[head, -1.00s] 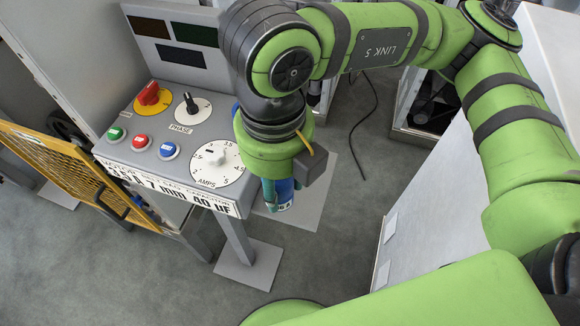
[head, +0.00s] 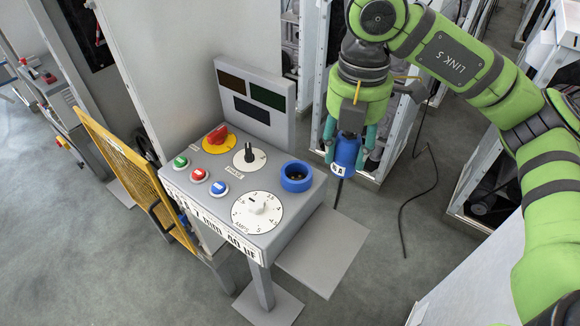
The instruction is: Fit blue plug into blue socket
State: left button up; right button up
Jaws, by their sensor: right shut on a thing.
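The blue socket (head: 296,176) is a round blue ring with a dark inside on the right end of the grey control panel's sloped top. The blue plug (head: 345,152) has a dark cable hanging from it. My right gripper (head: 345,140) is shut on the plug, with teal fingers on both sides. It holds the plug to the right of and behind the socket, beyond the panel's right edge, apart from it in the picture. My left gripper is not in view.
The grey control panel (head: 283,207) carries a red knob (head: 217,134), a black selector (head: 248,152), several push buttons and a white dial (head: 257,209). A yellow mesh gate (head: 130,165) stands at its left. A cable (head: 402,205) lies on the floor at right.

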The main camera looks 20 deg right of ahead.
aim_at(297, 162)
jog(key=w+a+f, duration=0.1)
jog(key=w+a+f+p, duration=0.1)
jog(key=w, duration=0.1)
jog(key=w+a+f+p, duration=0.1)
jog(key=w+a, duration=0.1)
jog(key=shift+w+f, duration=0.2)
jog(key=shift+w+a+f+p, duration=0.4)
jog(key=shift+w+a+f, duration=0.05)
jog(key=shift+w+f, duration=0.2)
jog(key=shift+w+a+f+p, duration=0.4)
jog(key=shift+w+f, duration=0.1)
jog(key=shift+w, duration=0.1)
jog(key=shift+a+f, duration=0.1)
jog(key=shift+f, duration=0.1)
notch_tip(297, 162, down, 3)
jog(key=shift+w+f+p, duration=0.1)
jog(key=shift+f+p, duration=0.05)
jog(key=shift+p, duration=0.9)
jog(key=shift+f, duration=0.25)
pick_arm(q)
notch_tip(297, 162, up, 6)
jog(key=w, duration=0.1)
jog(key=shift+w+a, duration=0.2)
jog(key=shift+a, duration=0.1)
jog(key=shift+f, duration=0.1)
pick_arm(e)
jog(key=shift+f, duration=0.1)
